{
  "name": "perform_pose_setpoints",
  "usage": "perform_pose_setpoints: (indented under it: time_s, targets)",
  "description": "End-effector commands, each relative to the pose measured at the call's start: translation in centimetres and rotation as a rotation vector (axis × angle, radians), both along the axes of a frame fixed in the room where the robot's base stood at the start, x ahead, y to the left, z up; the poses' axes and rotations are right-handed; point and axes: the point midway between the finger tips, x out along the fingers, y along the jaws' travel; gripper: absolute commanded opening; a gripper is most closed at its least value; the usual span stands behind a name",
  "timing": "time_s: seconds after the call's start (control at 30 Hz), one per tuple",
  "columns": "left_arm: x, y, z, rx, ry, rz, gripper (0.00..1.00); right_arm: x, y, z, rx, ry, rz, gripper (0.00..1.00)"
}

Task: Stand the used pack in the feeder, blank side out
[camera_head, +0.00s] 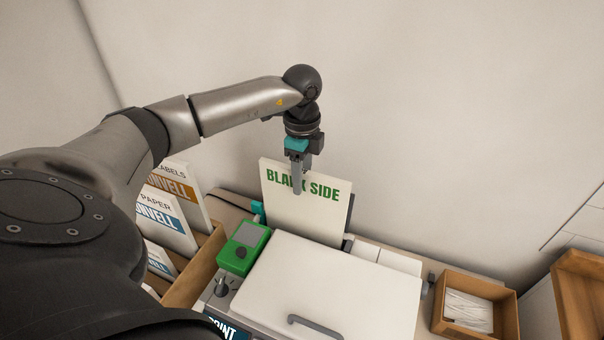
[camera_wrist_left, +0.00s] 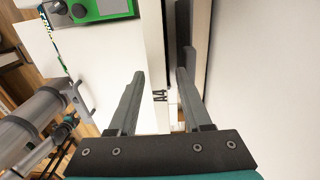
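The used pack (camera_head: 305,212) is a white slab with green "BLANK SIDE" lettering facing out. It stands upright, leaning slightly, in the feeder at the back of the white printer (camera_head: 330,285). A dark feeder support (camera_head: 349,222) shows at its right edge. My left gripper (camera_head: 298,183) points down over the pack's top edge, one finger in front of its face. In the left wrist view the open fingers (camera_wrist_left: 160,75) straddle the pack's white edge, with gaps visible; "A4" shows on the edge. What looks like my right gripper (camera_wrist_left: 68,128) appears small in that view, its fingers unclear.
A green control panel (camera_head: 243,248) sits on the printer's left. A wooden box of label and paper packs (camera_head: 172,222) stands at the left. A small wooden tray (camera_head: 475,305) with white items is at the right. The plain wall rises close behind the feeder.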

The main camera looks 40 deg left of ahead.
Motion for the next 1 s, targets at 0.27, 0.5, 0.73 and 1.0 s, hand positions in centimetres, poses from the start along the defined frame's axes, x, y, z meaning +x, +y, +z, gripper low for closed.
perform_pose_setpoints:
  time_s: [0.27,0.5,0.73,1.0]
  targets:
    - [-0.1,0.0,-0.1,0.001,0.004,0.0,0.55,0.0,0.0,0.0,0.0,0.0,0.0,0.55]
    - [0.0,0.0,2.3,0.0,-0.003,0.0,0.55,0.0,0.0,-0.2,0.0,0.0,0.0,0.55]
    - [0.1,0.0,7.9,0.0,-0.005,0.0,0.55,0.0,0.0,-0.6,0.0,0.0,0.0,0.55]
    - [0.0,0.0,13.4,0.0,-0.002,0.0,0.55,0.0,0.0,-0.8,0.0,0.0,0.0,0.55]
